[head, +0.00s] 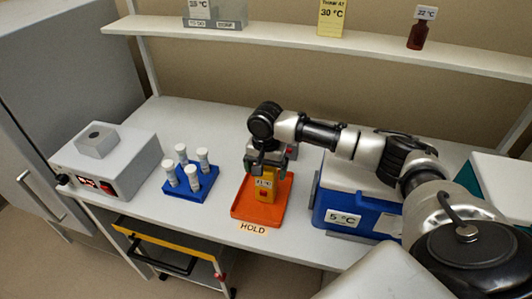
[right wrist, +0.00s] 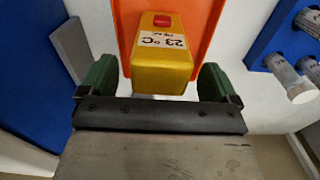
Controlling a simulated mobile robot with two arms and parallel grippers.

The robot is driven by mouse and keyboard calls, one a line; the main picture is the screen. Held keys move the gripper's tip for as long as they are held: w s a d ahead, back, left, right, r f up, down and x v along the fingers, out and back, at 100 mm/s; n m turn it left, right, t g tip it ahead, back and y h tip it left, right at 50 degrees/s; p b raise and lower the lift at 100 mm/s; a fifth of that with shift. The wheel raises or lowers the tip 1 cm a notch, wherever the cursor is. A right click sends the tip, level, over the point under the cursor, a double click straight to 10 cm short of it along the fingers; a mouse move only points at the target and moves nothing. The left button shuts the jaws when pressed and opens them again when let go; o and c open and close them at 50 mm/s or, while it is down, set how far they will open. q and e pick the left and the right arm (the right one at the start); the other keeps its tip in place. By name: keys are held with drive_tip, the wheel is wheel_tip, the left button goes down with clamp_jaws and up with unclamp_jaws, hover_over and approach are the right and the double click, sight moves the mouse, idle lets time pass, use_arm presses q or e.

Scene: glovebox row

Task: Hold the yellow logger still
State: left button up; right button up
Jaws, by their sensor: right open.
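The yellow logger (head: 264,190) stands on the orange tray (head: 243,208) and carries a "23 °C" label. In the right wrist view the logger (right wrist: 162,65) shows its yellow body and a red button, with the orange tray (right wrist: 128,20) behind it. My right gripper (head: 266,163) is at the upper part of the logger. In the right wrist view its green fingers (right wrist: 155,82) stand apart on either side of the logger, with a gap on each side. My left gripper is not in view.
A blue rack (head: 190,188) with several white-capped vials stands left of the tray. A blue-and-white cooler (head: 355,205) labelled "5 °C" is close on the right. A grey device (head: 108,165) stands at the left. A "HOLD" label (head: 252,228) lies in front of the tray.

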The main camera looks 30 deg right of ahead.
sight(263, 194)
wheel_tip(263, 194, down, 2)
drive_tip(key=shift+w+d+f, duration=0.1)
drive_tip(key=shift+f, duration=0.5)
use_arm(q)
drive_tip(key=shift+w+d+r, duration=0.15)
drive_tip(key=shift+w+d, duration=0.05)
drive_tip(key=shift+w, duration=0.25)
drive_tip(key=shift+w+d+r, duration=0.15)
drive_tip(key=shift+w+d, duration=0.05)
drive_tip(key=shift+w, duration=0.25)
use_arm(e)
drive_tip(key=shift+f, duration=0.1)
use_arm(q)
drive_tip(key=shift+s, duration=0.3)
use_arm(e)
drive_tip(key=c, duration=1.1)
drive_tip(key=shift+o, duration=0.2)
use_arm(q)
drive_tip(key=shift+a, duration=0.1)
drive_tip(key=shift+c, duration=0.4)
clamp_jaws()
